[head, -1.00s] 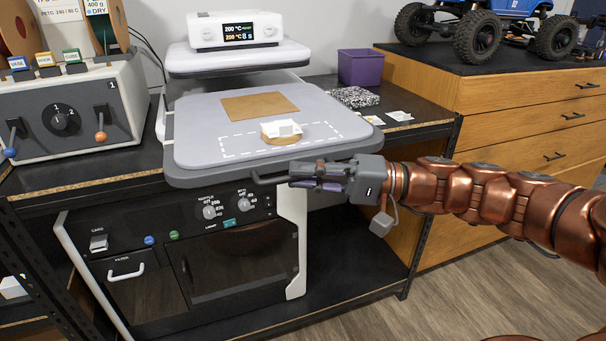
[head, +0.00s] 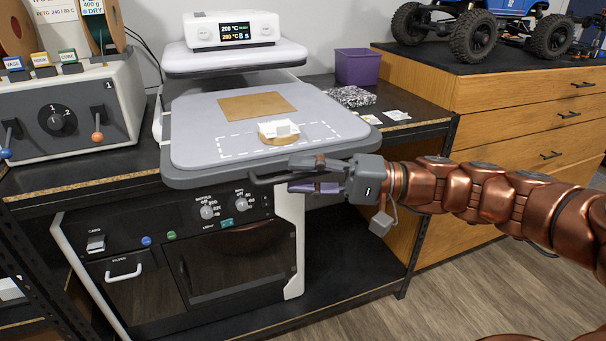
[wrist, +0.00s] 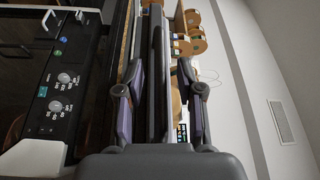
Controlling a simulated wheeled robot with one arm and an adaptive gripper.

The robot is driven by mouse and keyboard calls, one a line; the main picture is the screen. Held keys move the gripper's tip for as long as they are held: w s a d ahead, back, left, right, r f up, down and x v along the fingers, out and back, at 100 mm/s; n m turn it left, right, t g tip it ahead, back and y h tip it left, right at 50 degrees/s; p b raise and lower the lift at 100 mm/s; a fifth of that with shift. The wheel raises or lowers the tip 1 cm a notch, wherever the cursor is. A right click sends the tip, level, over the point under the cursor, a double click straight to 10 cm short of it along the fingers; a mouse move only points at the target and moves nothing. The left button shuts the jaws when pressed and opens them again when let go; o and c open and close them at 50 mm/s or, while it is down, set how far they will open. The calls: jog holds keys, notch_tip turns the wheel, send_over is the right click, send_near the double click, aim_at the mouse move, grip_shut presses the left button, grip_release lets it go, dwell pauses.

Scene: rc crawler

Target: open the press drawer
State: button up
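The heat press (head: 235,62) stands on the black bench. Its drawer, a grey lower plate (head: 195,130), is slid out toward me past the bench's front edge, clear of the upper plate. A brown sheet and a small white piece on a round brown base lie on it. A dark handle bar (head: 268,179) runs along the drawer's front edge. My gripper (head: 318,175) is at the right part of this handle, its fingers spread above and below it. In the wrist view, the dark bar (wrist: 157,75) passes between the two separated fingers, with gaps on both sides.
An oven-like unit (head: 190,260) with knobs stands below the drawer. A grey switch box (head: 65,115) is at left. A purple bin (head: 358,67) and a speckled block (head: 352,96) are on the bench at right. A wooden cabinet (head: 520,95) carries a blue crawler. Floor is clear at lower right.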

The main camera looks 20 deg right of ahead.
jog(key=r+v, duration=0.1)
jog(key=v, duration=1)
jog(key=shift+s+d+f, duration=0.15)
jog(key=shift+d+f, duration=0.25)
jog(key=shift+f, duration=0.1)
jog(key=s+a+f+n+g+h, duration=0.1)
jog(key=s+a+f+g+h, duration=0.25)
jog(key=a+f, duration=0.35)
jog(key=s+a+f+n+g+h, duration=0.1)
jog(key=s+a+f+g+h, duration=0.25)
jog(key=a, duration=0.55)
jog(key=s+d+f+g+h, duration=0.3)
jog(key=s+d+f+h, duration=0.3)
jog(key=s+f+h, duration=0.5)
notch_tip(320, 180, up, 21)
jog(key=t+p, duration=0.1)
jog(key=p, duration=1.9)
jog(key=shift+w+d+r+p, duration=0.15)
jog(key=shift+w+d+p, duration=0.1)
jog(key=shift+w+p, duration=0.15)
